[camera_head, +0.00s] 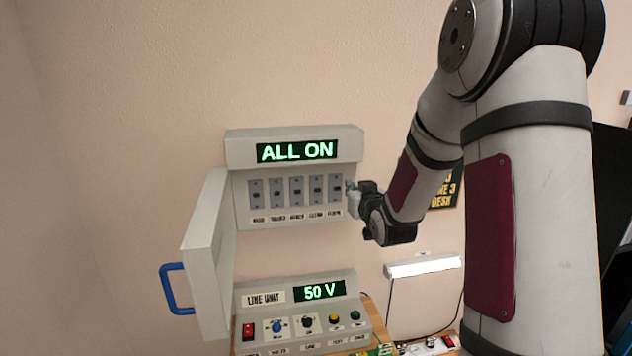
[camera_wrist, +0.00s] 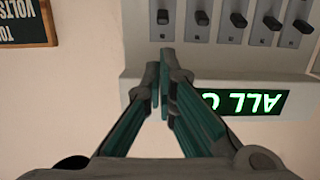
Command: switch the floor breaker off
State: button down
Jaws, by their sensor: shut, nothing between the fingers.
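The breaker box (camera_head: 293,138) hangs on the wall with several switches in a row, and its display (camera_head: 297,151) reads ALL ON. The floor breaker (camera_head: 335,188) is the rightmost switch, with a label below that appears to read FLOOR. In the upside-down wrist view, the floor breaker (camera_wrist: 163,17) is the leftmost switch. My gripper (camera_head: 351,187) is just right of it in the head view, shut and empty. In the wrist view, my gripper's fingertips (camera_wrist: 163,68) point toward the floor breaker, with a gap in the picture; contact cannot be told.
The box's door (camera_head: 206,256) stands open at left, with a blue handle (camera_head: 175,289). Below is a line unit (camera_head: 268,297) showing 50 V, with knobs and a red switch. A lit lamp (camera_head: 424,266) and a dark sign (camera_head: 447,188) are on the right.

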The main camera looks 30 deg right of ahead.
aim_at(337, 176)
jog(key=shift+w+d+f+t, duration=0.1)
jog(key=shift+w+f+t, duration=0.2)
jog(key=shift+w, duration=0.15)
jog(key=x, duration=1)
jog(key=shift+f+b, duration=0.1)
jog(key=shift+b, duration=0.45)
